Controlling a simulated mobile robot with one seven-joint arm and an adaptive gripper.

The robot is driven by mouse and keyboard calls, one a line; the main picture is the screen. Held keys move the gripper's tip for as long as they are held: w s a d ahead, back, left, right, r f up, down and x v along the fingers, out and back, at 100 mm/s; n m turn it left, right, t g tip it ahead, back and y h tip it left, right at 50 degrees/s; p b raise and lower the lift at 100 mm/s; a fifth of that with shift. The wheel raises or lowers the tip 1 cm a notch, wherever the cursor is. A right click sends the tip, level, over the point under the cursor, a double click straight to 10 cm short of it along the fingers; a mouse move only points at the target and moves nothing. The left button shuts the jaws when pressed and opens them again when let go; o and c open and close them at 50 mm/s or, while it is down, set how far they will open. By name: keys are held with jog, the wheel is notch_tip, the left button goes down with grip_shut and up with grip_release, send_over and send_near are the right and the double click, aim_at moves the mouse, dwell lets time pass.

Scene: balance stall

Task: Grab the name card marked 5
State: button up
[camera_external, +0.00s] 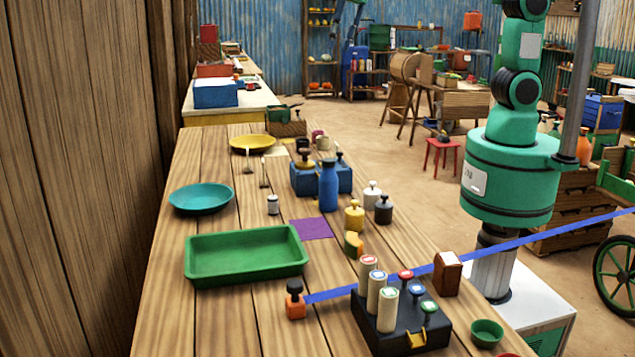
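No marking 5 can be read anywhere at this size. A small flat cream piece (276,151), possibly a card, shows near the yellow plate at the far part of the wooden table (165,260). Two thin upright stands (264,172) are close to it; whether they hold a card cannot be told. The cylinders (376,293) in the black box have coloured labels on top, too small to read. My green arm rises at the right and leaves the picture at the top. My gripper is out of view.
A green tray (245,273), teal plate (201,212), yellow plate (253,148), blue bottle (328,185) and several weights (354,217) stand on the table. A black box (430,330) and blue strap (500,246) are at the front. Bare wood shows at the front left.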

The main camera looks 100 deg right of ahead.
jog(key=w+d+f+m+p, duration=0.25)
jog(key=w+d, duration=0.25)
jog(key=w, duration=0.4)
jog(key=m+g+p, duration=0.3)
jog(key=m+p, duration=0.5)
send_over(248, 160)
jog(key=d, duration=0.3)
notch_tip(248, 160, down, 25)
jog(key=shift+s+a+f, duration=0.1)
jog(key=shift+s+a, duration=0.1)
jog(key=shift+a, duration=0.05)
jog(key=shift+f+b, duration=0.35)
jog(key=shift+f, duration=3.95)
jog(key=shift+f, duration=2.55)
